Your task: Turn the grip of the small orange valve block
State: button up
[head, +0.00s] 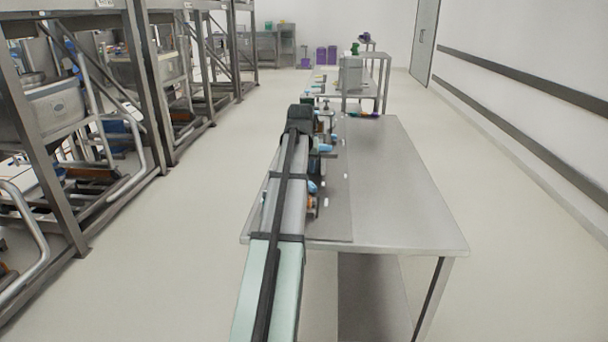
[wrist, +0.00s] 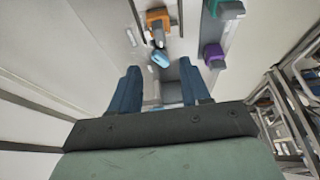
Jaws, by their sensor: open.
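In the wrist view, an orange block (wrist: 158,17) lies at the top centre, past my fingertips. A light blue piece (wrist: 161,58), which looks like its grip, sits just below it and is tilted. My gripper (wrist: 158,76) is open, with its two dark blue fingers apart and nothing seen held between them. The light blue piece appears between and slightly beyond the fingertips. I cannot tell whether they touch. In the head view, my arm covers much of the row of small parts, and my fingers cannot be made out.
A purple block (wrist: 213,54) and a green block (wrist: 229,9) sit to the right in the wrist view. In the head view, the steel table (head: 400,190) is clear on its right side. Metal racks (head: 75,130) stand at the left, with open floor between.

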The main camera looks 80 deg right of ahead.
jog(key=shift+v, duration=0.75)
